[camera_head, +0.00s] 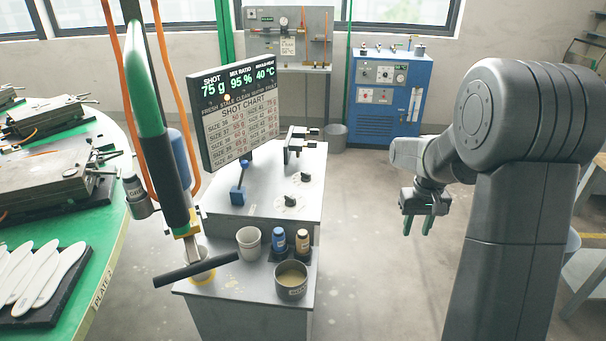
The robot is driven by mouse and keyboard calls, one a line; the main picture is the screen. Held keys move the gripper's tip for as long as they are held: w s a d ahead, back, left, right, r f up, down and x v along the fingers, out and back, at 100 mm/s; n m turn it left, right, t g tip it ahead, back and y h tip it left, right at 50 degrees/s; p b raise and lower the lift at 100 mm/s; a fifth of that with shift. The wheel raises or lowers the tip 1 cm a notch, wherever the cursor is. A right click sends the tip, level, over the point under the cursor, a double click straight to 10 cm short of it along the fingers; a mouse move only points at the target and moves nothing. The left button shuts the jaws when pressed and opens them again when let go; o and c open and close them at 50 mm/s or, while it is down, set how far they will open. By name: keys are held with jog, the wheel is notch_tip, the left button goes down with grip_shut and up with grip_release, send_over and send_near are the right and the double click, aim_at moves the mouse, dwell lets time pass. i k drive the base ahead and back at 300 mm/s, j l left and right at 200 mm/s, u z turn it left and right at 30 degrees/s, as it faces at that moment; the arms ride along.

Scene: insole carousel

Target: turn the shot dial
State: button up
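Two small black knobs sit on pale round scales on top of the grey cabinet (230,207), below the display: a far knob (305,177) and a near knob (290,200). Their labels are too small to read, so I cannot tell which is the shot dial. The display (238,108) reads SHOT 75 g, MIX RATIO 95 %, MOULD HEAT 40 °C, above a shot chart. My gripper (418,226) hangs to the right of the cabinet, over the floor, with its green-tipped fingers pointing down. The fingers are apart with nothing between them. It touches neither knob.
A blue lever (238,190) and a dark bracket (294,144) stand on the cabinet. A cup (249,243), two small bottles (291,242) and a pot (291,280) stand in front. A mixing-head column (165,150) rises at left. Space between gripper and cabinet is clear.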

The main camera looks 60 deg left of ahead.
aim_at(290, 202)
jog(key=i+j+u, duration=0.2)
jog(key=i+j, duration=0.35)
jog(key=i+j+u, duration=0.2)
jog(key=i+j, duration=0.25)
jog(key=i, duration=0.3)
jog(key=u, duration=1.4)
